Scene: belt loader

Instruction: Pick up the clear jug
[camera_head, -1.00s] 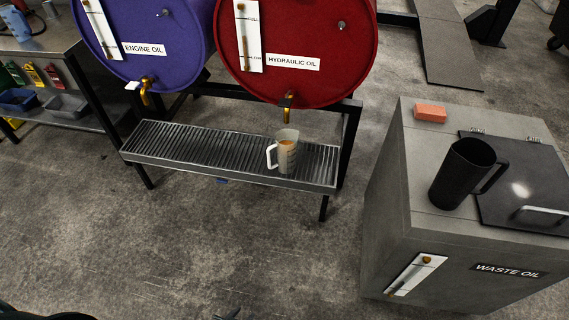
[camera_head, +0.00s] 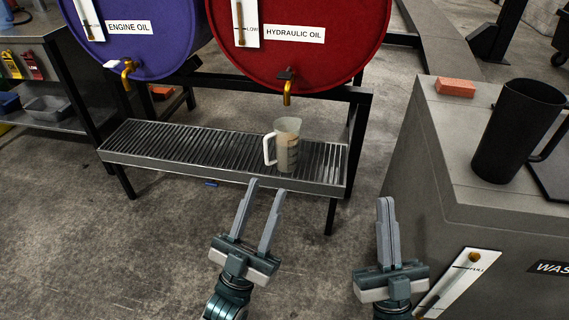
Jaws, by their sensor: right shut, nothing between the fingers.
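The clear jug (camera_head: 288,150) stands upright on the slatted drip tray (camera_head: 170,163), below the brass tap of the red drum. Its white handle is on its left side, and some amber shows inside. My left gripper (camera_head: 264,186) is open and empty, its fingers pointing at the tray's front edge, below and slightly left of the jug in the picture. My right gripper (camera_head: 385,200) is shut and empty, to the right of the tray, in front of the grey waste oil cabinet.
A red hydraulic oil drum (camera_head: 300,60) with its tap (camera_head: 287,90) hangs over the tray. A blue engine oil drum (camera_head: 160,50) is left of it. A black jug (camera_head: 515,130) and an orange brick (camera_head: 455,87) stand on the waste oil cabinet (camera_head: 440,130).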

